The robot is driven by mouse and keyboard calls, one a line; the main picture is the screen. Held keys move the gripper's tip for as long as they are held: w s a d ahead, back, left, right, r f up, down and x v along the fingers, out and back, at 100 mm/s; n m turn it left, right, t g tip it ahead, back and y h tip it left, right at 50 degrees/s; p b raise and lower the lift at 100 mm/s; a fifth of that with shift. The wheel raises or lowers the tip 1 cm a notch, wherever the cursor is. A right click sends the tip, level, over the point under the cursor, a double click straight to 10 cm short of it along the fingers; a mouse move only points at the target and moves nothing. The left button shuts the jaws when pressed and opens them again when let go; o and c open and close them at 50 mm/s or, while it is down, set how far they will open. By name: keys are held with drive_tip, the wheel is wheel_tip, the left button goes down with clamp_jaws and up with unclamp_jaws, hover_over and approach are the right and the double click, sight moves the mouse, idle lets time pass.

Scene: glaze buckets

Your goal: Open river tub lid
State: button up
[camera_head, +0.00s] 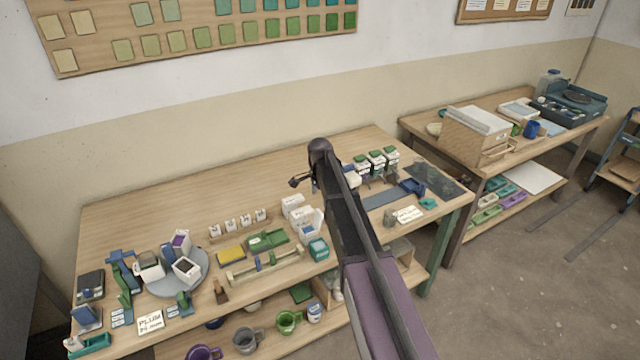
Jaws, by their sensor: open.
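No tub can be told as the river tub by a readable label. White tubs (187,268) with dark and purple tops stand on a round grey turntable (192,286) at the left of the near table. A white container with blue inside (311,229) stands mid-table, beside a small teal box (319,249). Small white tubs with green tops (377,159) stand in a row at the back right. My gripper (296,183) is small and dark, above the table's middle, apart from the tubs. It is open, and nothing shows in it. My arm hides part of the table.
The near table (130,220) is bare along its back left. A yellow sponge-like block (231,255) and green tool (266,241) lie mid-table. Mugs (289,321) stand on the lower shelf. A second table (420,125) with a wooden box (474,137) stands at right.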

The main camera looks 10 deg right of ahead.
drive_tip(key=shift+r+p, duration=1.55)
drive_tip(key=shift+r, duration=0.3)
drive_tip(key=s+n, duration=1.4)
drive_tip(key=s, duration=1.5)
drive_tip(key=shift+s+d, duration=0.2)
drive_tip(key=shift+d, duration=0.1)
drive_tip(key=c, duration=0.5)
